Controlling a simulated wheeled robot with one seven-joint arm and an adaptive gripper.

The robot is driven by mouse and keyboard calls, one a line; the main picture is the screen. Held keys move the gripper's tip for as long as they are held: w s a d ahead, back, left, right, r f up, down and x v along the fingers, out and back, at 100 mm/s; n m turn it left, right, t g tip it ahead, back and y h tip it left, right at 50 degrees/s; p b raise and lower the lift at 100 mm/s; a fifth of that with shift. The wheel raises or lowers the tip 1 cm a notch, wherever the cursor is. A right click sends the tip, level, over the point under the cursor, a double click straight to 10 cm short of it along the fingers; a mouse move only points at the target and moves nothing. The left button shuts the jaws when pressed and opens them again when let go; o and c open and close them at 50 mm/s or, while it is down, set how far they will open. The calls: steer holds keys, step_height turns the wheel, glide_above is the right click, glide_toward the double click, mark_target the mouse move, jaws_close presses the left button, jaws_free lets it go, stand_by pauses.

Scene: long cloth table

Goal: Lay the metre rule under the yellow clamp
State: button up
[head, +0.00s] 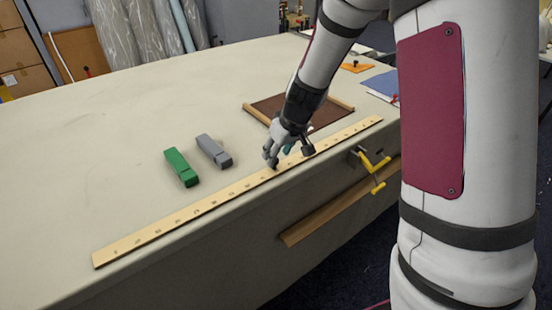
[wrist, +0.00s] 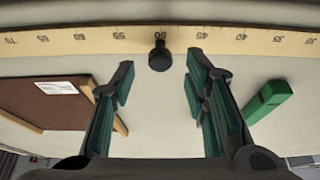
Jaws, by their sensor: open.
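The metre rule (head: 200,207) is a long pale wooden strip with dark marks, lying flat along the table's front edge. A black knob (wrist: 160,56) shows at the rule in the wrist view. The yellow clamp (head: 376,168) hangs at the front edge near the rule's right end; the rule appears to pass behind it, apart from its dark jaw. My gripper (head: 287,153) is over the rule, right of its middle. In the wrist view my gripper (wrist: 158,75) is open, its fingers spread to either side of the knob, with nothing visibly held.
Green (head: 181,167) and grey (head: 214,151) blocks lie behind the rule, left of my gripper. A brown board with wooden strips (head: 310,109) lies behind my gripper. Orange and blue flat items (head: 384,84) lie farther right. The table's left part is clear.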

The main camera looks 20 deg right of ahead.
steer(key=s+a+r+m, duration=0.1)
steer(key=s+a+r, duration=0.1)
steer(key=s+r, duration=1.5)
steer(key=s+d+r+m+h, duration=0.1)
steer(key=s+d+r+m, duration=0.1)
steer(key=s, duration=1.1)
steer(key=shift+s+r+m+h+p, duration=0.3)
steer(key=shift+s+r, duration=0.05)
steer(key=shift+r, duration=0.4)
steer(key=shift+o, duration=0.6)
